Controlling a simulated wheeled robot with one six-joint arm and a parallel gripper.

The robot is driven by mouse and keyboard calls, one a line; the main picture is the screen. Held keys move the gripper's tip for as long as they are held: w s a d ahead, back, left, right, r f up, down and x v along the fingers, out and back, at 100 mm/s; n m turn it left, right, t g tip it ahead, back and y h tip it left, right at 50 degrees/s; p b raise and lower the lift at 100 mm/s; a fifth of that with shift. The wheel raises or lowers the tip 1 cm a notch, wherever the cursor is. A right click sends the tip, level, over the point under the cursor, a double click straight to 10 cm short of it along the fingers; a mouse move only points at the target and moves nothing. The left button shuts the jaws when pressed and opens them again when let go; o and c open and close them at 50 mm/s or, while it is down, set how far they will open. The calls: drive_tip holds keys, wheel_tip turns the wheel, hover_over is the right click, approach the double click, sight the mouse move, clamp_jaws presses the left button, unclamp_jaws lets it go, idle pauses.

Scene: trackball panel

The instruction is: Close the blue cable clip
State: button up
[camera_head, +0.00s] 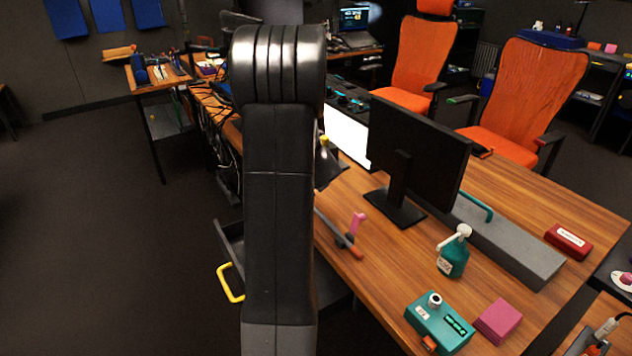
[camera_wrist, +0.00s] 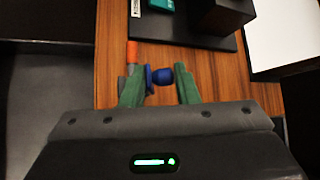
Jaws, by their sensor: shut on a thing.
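In the wrist view, a small rounded blue piece, apparently the blue cable clip (camera_wrist: 162,76), sits between the green fingers of my gripper (camera_wrist: 160,82). The fingers are closed in on it, one on each side. It is at the near edge of the wooden desk. Its far end is rounded; whether its flap is up or down cannot be told. In the head view my own arm covers the middle, and I cannot make out the clip or the fingertips there.
An orange piece (camera_wrist: 131,52) stands just beyond the left finger. A black monitor (camera_head: 418,145) stands on the wooden desk (camera_head: 390,265). A spray bottle (camera_head: 453,254), teal box (camera_head: 440,322) and pink block (camera_head: 498,320) are to the right. A yellow-handled drawer (camera_head: 231,284) hangs open below.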

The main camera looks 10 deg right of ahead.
drive_tip(key=h+b, duration=0.1)
drive_tip(key=a+f+n+t+h+b, duration=0.1)
drive_tip(key=b, duration=0.1)
drive_tip(key=shift+s+a, duration=0.25)
drive_tip(key=shift+a, duration=0.05)
drive_tip(key=b, duration=0.2)
drive_tip(key=a+f+n+t+h+b, duration=0.1)
drive_tip(key=b, duration=0.1)
drive_tip(key=shift+s+a+n+h, duration=0.1)
drive_tip(key=shift+s+n+h, duration=0.15)
drive_tip(key=shift+n+h, duration=0.05)
drive_tip(key=f+n+t+h+b, duration=0.1)
drive_tip(key=b, duration=0.3)
drive_tip(key=a+n+t+h+b, duration=0.1)
drive_tip(key=b, duration=0.3)
drive_tip(key=shift+s+a+f, duration=0.25)
drive_tip(key=shift+f, duration=0.15)
drive_tip(key=n+t+h+b, duration=0.1)
drive_tip(key=b, duration=0.3)
drive_tip(key=shift+s+a+f, duration=0.1)
drive_tip(key=shift+a+f, duration=0.1)
drive_tip(key=shift+b, duration=0.6)
drive_tip(key=o, duration=0.8)
drive_tip(key=shift+o, duration=0.4)
drive_tip(key=shift+s+f, duration=0.1)
